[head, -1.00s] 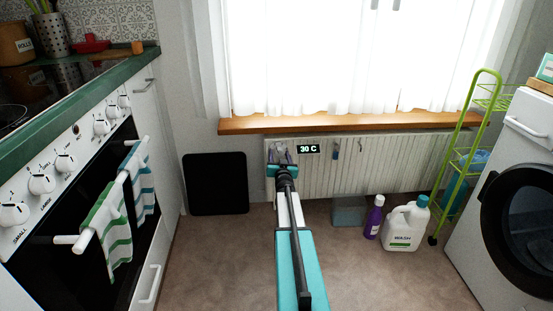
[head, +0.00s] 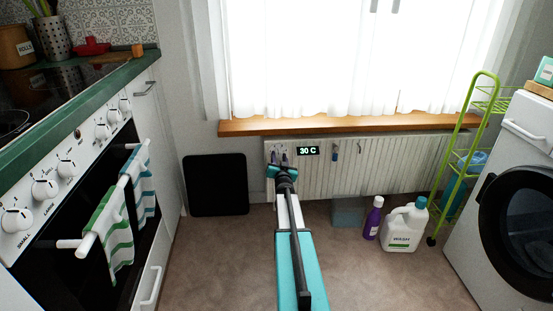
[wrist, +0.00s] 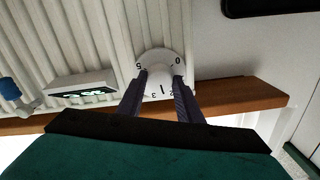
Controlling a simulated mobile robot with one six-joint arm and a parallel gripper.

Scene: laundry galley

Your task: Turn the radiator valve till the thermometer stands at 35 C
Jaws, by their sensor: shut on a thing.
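The white radiator valve (wrist: 158,58) is a round dial with dark numbers, seen close up in the wrist view. Its 0 and 5 show at the top of the picture, and 2 and 3 near the fingers. My gripper (wrist: 159,80) has its two dark fingers on either side of the valve knob, shut on it. In the head view my gripper (head: 279,160) is at the radiator's left end and mostly hides the valve. The thermometer (head: 308,151) reads 30 C. It also shows in the wrist view (wrist: 82,91), upside down and hard to read.
The ribbed radiator (head: 400,160) hangs under a wooden sill (head: 350,122). A dark panel (head: 217,184) leans at its left. A purple bottle (head: 373,218), a white detergent jug (head: 403,228) and a green trolley (head: 465,150) stand at right. The oven (head: 75,190) is at left.

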